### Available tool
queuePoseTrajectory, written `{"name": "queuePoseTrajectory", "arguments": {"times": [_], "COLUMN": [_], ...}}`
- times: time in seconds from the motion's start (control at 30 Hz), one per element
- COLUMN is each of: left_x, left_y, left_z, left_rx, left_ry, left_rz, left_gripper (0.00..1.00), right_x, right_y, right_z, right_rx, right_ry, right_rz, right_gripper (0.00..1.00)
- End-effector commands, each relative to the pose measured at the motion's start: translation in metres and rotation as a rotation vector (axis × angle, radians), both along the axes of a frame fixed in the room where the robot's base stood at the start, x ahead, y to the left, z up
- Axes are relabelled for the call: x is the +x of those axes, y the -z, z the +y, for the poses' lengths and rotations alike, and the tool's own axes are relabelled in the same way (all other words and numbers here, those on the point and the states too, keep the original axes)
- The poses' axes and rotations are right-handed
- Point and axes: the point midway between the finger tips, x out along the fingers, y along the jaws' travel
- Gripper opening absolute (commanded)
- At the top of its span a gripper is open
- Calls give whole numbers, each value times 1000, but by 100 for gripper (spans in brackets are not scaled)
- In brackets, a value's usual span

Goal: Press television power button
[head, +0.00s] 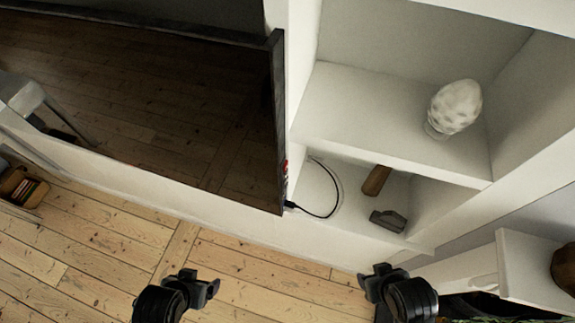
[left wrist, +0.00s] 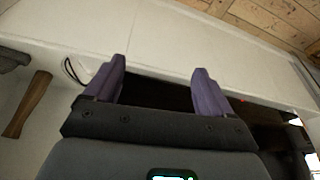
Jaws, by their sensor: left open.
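The television (head: 150,95) has a large dark screen and stands on a white ledge at the left of the head view. Small red parts (head: 286,166) show on its right side edge, low down; I cannot tell which is the power button. My left gripper (head: 208,285) is over the floor, below and in front of the television, apart from it. In the left wrist view its two purple fingers (left wrist: 158,88) are spread with nothing between them. My right gripper (head: 372,278) is farther right, in front of the shelf unit, touching nothing; its jaw opening is unclear.
A white shelf unit (head: 390,110) holds a pale textured ornament (head: 455,105). A brown wooden object (head: 377,181) and a dark grey object (head: 388,220) lie lower. A black cable (head: 335,200) loops beside the television's corner. Floorboards (head: 250,270) between my grippers are clear.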

Motion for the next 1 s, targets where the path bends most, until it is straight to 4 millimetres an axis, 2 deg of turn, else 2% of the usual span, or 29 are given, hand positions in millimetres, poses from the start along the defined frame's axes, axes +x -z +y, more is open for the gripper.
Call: {"name": "queuePoseTrajectory", "arguments": {"times": [0.03, 0.07, 0.53, 1.0], "left_x": [0, 0, 0, 0], "left_y": [0, 0, 0, 0], "left_z": [1, 1, 1, -2], "left_rx": [2, 3, 3, -8], "left_ry": [1, 2, 2, -6], "left_rz": [0, 1, 1, 0], "left_gripper": [76, 71, 0, 0], "right_x": [0, 0, 0, 0], "right_y": [0, 0, 0, 0], "right_z": [-1, -1, -1, 1], "right_rx": [-2, -3, -5, 4], "right_ry": [-1, -2, -4, 2], "right_rz": [0, 0, 0, 0], "right_gripper": [52, 52, 52, 52]}}
